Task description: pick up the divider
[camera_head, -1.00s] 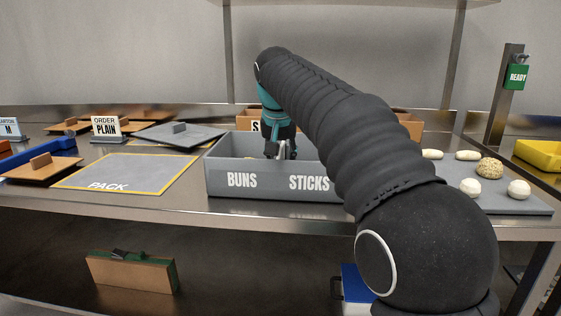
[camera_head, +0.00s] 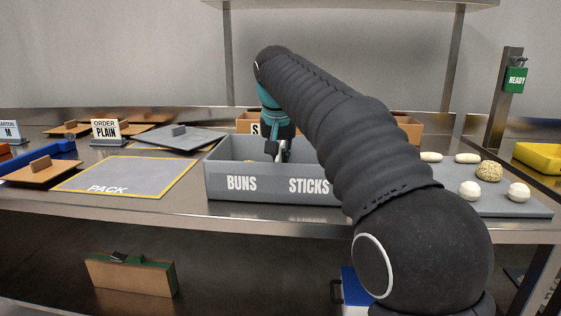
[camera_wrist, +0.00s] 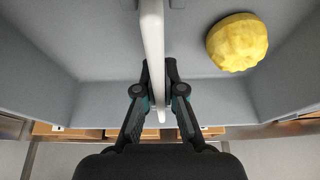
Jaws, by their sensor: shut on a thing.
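The divider (camera_wrist: 152,30) is a thin pale grey plate, seen nearly edge-on in the wrist view inside a grey bin (camera_head: 268,187). The bin's front is marked BUNS on the left and STICKS on the right. My gripper (camera_wrist: 158,78) has one finger on each side of the divider and is shut on it. In the head view my gripper (camera_head: 279,152) points down into the bin, between the two labels. The bin's front wall and my arm hide most of the divider there, and I cannot tell whether it is lifted.
A yellow lumpy piece (camera_wrist: 238,43) lies in the bin, right of the divider in the wrist view. A grey board (camera_head: 505,205) with several dough pieces is at the right. The PACK mat (camera_head: 130,172) is left of the bin. An ORDER PLAIN sign (camera_head: 106,131) stands behind the mat.

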